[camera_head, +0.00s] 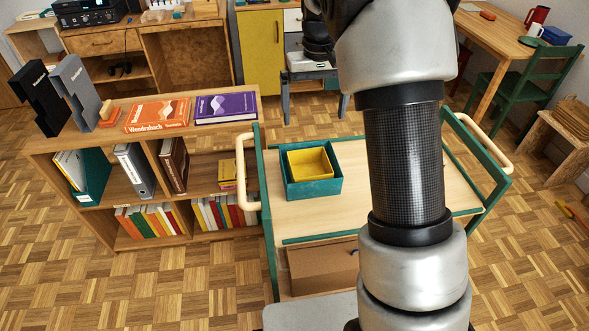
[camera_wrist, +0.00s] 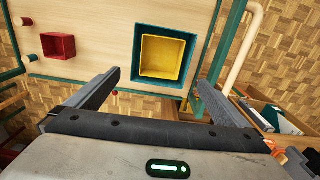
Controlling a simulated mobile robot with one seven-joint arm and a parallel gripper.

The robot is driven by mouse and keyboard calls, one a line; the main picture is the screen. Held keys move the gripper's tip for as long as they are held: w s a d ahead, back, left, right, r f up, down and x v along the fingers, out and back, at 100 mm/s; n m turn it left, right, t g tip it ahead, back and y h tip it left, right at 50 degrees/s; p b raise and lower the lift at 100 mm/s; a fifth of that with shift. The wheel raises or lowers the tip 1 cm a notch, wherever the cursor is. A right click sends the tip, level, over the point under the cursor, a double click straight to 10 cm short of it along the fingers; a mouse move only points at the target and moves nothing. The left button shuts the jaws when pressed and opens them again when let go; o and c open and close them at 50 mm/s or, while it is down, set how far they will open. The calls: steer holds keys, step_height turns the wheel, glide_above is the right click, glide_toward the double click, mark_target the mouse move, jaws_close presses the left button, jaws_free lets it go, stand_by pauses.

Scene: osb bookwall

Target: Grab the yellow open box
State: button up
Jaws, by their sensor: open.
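The yellow open box (camera_head: 310,162) sits nested inside a larger teal open box (camera_head: 316,188) on the top of a wooden trolley with green ends (camera_head: 290,218). In the wrist view the yellow box (camera_wrist: 163,58) is seen from above, its opening facing the camera, with the teal box's rim (camera_wrist: 139,52) around it. My gripper (camera_wrist: 157,80) is open and empty, its two fingers spread on either side of the boxes' lower edge in the picture. It appears above the boxes and apart from them; the exact gap is unclear. In the head view my arm hides the gripper.
A red open box (camera_wrist: 59,46) and small red items stand on the trolley in the wrist view. A cream handle (camera_head: 240,170) rises at the trolley's left end, beside a low bookshelf (camera_head: 200,150) with books. Bare trolley top surrounds the teal box.

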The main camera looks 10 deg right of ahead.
steer(key=f, duration=0.1)
steer(key=b, duration=0.2)
glide_toward(310, 161)
steer(key=s+f, duration=0.1)
steer(key=s+a+f, duration=0.1)
steer(key=s+f, duration=0.2)
steer(key=s, duration=0.1)
steer(key=shift+s+a+f, duration=0.15)
steer(key=shift+a+f, duration=0.1)
steer(key=c, duration=0.8)
